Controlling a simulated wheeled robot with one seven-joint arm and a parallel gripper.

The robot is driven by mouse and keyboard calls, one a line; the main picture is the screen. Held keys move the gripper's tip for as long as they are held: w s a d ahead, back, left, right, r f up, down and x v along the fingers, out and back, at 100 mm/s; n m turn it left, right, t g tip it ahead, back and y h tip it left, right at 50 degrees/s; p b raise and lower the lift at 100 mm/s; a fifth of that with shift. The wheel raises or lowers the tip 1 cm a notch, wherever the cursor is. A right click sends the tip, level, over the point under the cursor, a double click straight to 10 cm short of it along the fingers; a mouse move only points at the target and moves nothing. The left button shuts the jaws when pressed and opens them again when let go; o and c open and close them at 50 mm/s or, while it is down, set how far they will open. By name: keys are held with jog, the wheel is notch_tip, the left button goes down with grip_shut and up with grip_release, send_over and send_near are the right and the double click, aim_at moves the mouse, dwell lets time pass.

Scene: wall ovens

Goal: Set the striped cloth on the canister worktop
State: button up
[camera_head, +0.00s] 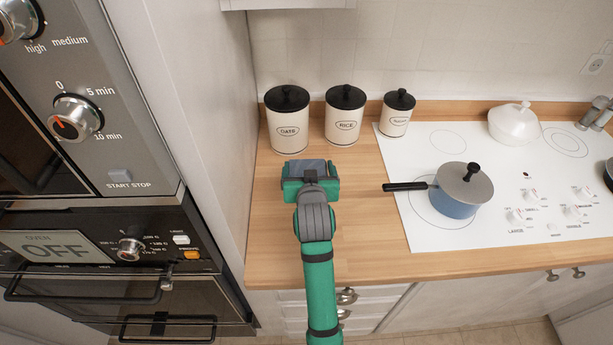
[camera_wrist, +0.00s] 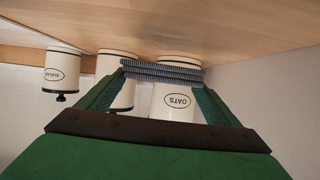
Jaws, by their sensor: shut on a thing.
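The striped cloth (camera_wrist: 162,72), folded into a blue-grey stack, is gripped between my fingertips in the wrist view. My gripper (camera_wrist: 161,80) is shut on it. In the head view my gripper (camera_head: 310,184) is over the wooden canister worktop (camera_head: 275,225), in front of the canisters, with the grey cloth (camera_head: 307,167) at its tip. I cannot tell whether the cloth touches the wood. The worktop (camera_wrist: 225,25) shows at the top of the upside-down wrist view. The oats canister (camera_head: 288,125), rice canister (camera_head: 345,120) and small sugar canister (camera_head: 396,118) stand along the back.
A white hob (camera_head: 440,235) lies to the right, with a blue lidded pan (camera_head: 458,200) whose black handle (camera_head: 404,186) points towards my gripper. A white lidded dish (camera_head: 513,125) stands behind. A tall cabinet side (camera_head: 205,130) and ovens border the left. Bare wood surrounds my gripper.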

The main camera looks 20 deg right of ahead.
jog(key=shift+w+a+f, duration=0.1)
jog(key=shift+w+f, duration=0.1)
jog(key=shift+f, duration=0.8)
jog(key=shift+w+a+f, duration=0.1)
jog(key=shift+w+f, duration=0.1)
jog(key=shift+f, duration=0.8)
jog(key=shift+f, duration=0.15)
jog(key=o, duration=0.9)
jog(key=shift+s+a+r, duration=0.1)
jog(key=shift+s+r, duration=0.2)
jog(key=v, duration=1.1)
jog(key=shift+s+r, duration=0.1)
jog(key=shift+s, duration=0.05)
